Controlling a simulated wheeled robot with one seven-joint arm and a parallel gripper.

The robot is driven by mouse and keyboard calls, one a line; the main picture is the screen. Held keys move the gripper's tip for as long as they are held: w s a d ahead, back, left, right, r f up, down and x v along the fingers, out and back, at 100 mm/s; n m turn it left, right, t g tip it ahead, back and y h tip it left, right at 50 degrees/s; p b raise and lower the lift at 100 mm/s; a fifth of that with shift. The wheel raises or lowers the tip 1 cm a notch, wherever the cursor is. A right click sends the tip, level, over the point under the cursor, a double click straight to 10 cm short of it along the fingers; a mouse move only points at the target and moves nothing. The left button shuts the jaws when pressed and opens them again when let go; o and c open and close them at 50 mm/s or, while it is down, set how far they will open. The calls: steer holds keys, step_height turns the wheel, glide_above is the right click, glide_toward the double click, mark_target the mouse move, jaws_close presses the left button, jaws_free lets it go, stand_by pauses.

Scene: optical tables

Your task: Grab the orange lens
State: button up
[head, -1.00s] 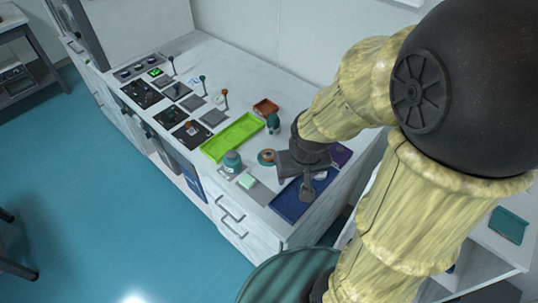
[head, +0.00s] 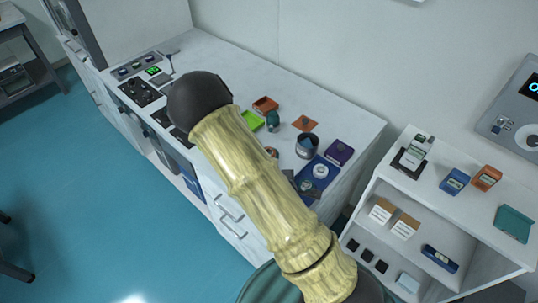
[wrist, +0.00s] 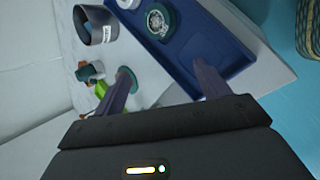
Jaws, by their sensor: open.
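A small round orange piece (head: 271,152), which looks like the orange lens, shows on the bench in the head view. My arm partly covers it. In the wrist view I cannot clearly pick out an orange lens. A teal-rimmed disc (wrist: 127,78) there sits by my left finger, partly hidden by it. My gripper (wrist: 161,70) is open, with nothing held between its fingers. It is over the bench, with the right finger in front of the blue tray (wrist: 205,55). In the head view my arm hides most of the gripper.
A dark cylinder (head: 307,145), an orange square (head: 304,123), an orange box (head: 265,104), a teal piece (head: 273,121) and a purple box (head: 339,152) stand close by. A shelf unit (head: 455,205) is at right.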

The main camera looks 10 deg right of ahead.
steer(key=n, duration=0.1)
steer(key=w+f+n+t, duration=0.1)
steer(key=n, duration=0.1)
steer(key=f+n, duration=0.1)
steer(key=n, duration=0.1)
steer(key=shift+w+d+t, duration=0.15)
steer(key=shift+w+t, duration=0.05)
steer(key=shift+t, duration=0.2)
steer(key=n, duration=0.1)
steer(key=n+t, duration=0.1)
steer(key=shift+w+n+b, duration=0.3)
steer(key=shift+n+b, duration=0.05)
steer(key=shift+n, duration=0.05)
steer(key=n, duration=0.1)
steer(key=n+t, duration=0.1)
steer(key=shift+w+a+n, duration=0.3)
steer(key=shift+a+n, duration=0.05)
steer(key=shift+n, duration=0.05)
steer(key=n+t, duration=0.1)
steer(key=n, duration=0.1)
steer(key=w+a+n+y, duration=0.1)
steer(key=n, duration=0.1)
steer(key=a+n+t+y, duration=0.1)
steer(key=n, duration=0.1)
steer(key=shift+w+a+r+n+t+b, duration=0.2)
steer(key=shift+w+r+n+t+b, duration=0.1)
steer(key=shift+w+r+n+b, duration=0.1)
steer(key=shift+a+r+n+t+y, duration=0.2)
steer(key=shift+a+n+t+y, duration=0.15)
steer(key=shift+n, duration=0.35)
